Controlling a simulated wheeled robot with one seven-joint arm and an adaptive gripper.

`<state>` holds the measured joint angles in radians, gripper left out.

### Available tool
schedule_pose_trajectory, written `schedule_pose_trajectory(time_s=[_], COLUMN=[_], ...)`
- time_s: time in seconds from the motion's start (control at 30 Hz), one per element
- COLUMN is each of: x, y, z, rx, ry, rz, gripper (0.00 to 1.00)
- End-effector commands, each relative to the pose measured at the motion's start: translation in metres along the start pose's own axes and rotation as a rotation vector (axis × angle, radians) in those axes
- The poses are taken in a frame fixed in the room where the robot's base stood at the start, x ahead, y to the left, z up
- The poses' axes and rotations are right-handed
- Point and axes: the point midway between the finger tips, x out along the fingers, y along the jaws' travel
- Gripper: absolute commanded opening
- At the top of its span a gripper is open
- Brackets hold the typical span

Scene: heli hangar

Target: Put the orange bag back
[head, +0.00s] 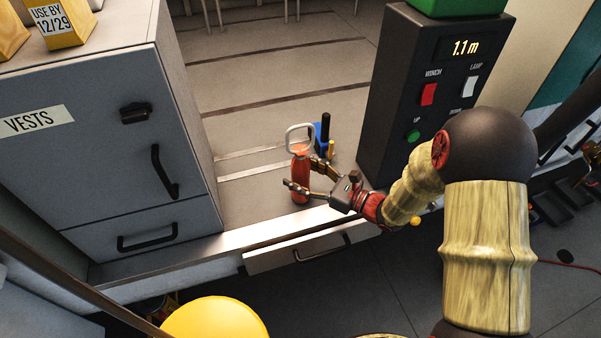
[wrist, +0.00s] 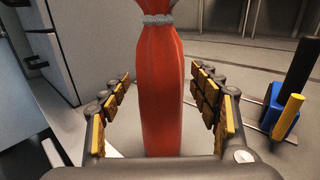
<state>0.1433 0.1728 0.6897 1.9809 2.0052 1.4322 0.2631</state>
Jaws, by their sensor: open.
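The orange bag (head: 301,178) stands upright near the front edge of the grey counter, a narrow bag with a pale loop handle on top. In the wrist view the bag (wrist: 162,95) fills the middle, with a grey tie round its neck; its top is out of frame there. My gripper (head: 306,178) is open at the bag, with one finger on each side of it. In the wrist view my gripper's padded fingers (wrist: 160,98) show gaps to the bag on both sides.
A grey cabinet labelled VESTS (head: 110,150) stands left. A dark control box (head: 425,110) with switches and a 1.1 m display stands right. A blue holder (head: 322,142) with black and yellow cylinders is just behind the bag. A drawer (head: 300,254) is below the counter edge.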

Motion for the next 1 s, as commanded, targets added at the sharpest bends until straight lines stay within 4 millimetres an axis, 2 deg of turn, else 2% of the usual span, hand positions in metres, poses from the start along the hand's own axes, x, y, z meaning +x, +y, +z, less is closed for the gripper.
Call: schedule_pose_trajectory(time_s=[0.37, 0.47, 0.8, 1.0], x=[-0.003, -0.016, -0.082, -0.109], y=[-0.001, -0.002, -0.002, -0.001], z=[0.004, 0.003, 0.004, 0.004], rx=[0.0, 0.001, 0.001, 0.0], ry=[0.0, 0.001, 0.001, 0.0], rz=[-0.002, -0.004, -0.005, -0.003], gripper=[0.63, 0.63, 0.63, 0.63])
